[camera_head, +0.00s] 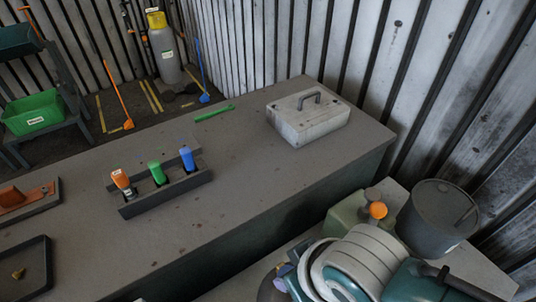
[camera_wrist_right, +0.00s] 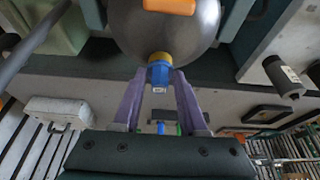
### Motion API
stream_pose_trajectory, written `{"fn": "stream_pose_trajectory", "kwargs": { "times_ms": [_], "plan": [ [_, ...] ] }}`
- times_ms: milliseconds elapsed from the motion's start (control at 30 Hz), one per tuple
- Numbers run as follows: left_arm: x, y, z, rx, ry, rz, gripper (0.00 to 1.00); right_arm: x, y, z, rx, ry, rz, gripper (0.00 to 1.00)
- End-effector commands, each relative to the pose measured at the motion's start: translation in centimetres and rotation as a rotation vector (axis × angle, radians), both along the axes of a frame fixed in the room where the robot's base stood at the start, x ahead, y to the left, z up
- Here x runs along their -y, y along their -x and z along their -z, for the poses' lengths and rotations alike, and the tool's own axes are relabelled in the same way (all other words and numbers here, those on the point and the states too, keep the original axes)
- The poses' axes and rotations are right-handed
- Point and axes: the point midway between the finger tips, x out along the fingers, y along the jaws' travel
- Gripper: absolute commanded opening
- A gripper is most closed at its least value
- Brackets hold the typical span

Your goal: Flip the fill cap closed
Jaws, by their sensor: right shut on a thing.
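In the right wrist view, a rounded grey housing (camera_wrist_right: 195,38) fills the top middle, with an orange piece (camera_wrist_right: 170,5) above it. A blue cap-like piece (camera_wrist_right: 160,74) with a yellow collar (camera_wrist_right: 160,57) sits at the housing's lower edge. I cannot tell for sure which piece is the fill cap. My right gripper (camera_wrist_right: 159,78) has its two purple fingers shut on the blue piece, one at each side. In the head view my right arm covers most of this area, and only a bit of the grey housing (camera_head: 270,290) shows. My left gripper is not in view.
A pale green container (camera_head: 345,213) with an orange knob (camera_head: 378,210) and a dark grey bucket (camera_head: 438,215) stand close beside my right arm. The long bench holds a white box (camera_head: 309,122), a tool rack (camera_head: 165,197) and a green wrench (camera_head: 214,112).

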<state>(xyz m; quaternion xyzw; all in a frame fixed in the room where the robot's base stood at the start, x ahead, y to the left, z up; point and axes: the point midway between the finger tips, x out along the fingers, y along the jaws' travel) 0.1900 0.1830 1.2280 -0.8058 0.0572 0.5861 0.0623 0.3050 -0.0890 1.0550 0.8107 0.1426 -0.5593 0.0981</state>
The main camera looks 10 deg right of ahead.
Motion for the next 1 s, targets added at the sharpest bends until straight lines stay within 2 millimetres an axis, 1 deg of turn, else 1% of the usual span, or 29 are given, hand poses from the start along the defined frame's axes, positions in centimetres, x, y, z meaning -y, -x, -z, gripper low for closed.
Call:
{"fn": "stream_pose_trajectory", "kwargs": {
  "times_ms": [167, 200, 300, 533, 667, 767, 1000],
  "plan": [
    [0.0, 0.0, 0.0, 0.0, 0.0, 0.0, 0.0, 0.0, 0.0, 0.0, 0.0, 0.0, -0.001, 0.0],
    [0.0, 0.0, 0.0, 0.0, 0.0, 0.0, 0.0, 0.0, 0.0, 0.0, 0.0, 0.0, -0.001, 0.43],
    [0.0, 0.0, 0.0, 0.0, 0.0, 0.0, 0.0, 0.0, 0.0, 0.0, 0.0, 0.0, -0.001, 0.54],
    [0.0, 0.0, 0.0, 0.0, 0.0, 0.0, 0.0, 0.0, 0.0, 0.0, -0.001, 0.001, -0.001, 0.54],
    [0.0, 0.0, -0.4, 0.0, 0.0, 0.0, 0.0, 0.1, 0.1, -0.7, 0.0, 0.0, -0.001, 0.54],
    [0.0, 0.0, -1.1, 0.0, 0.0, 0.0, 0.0, 0.2, 0.6, -2.0, 0.0, 0.0, -0.001, 0.54],
    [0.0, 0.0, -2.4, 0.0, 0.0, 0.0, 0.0, 0.7, 2.0, -5.9, 0.002, 0.0, -0.001, 0.54]
  ]
}}
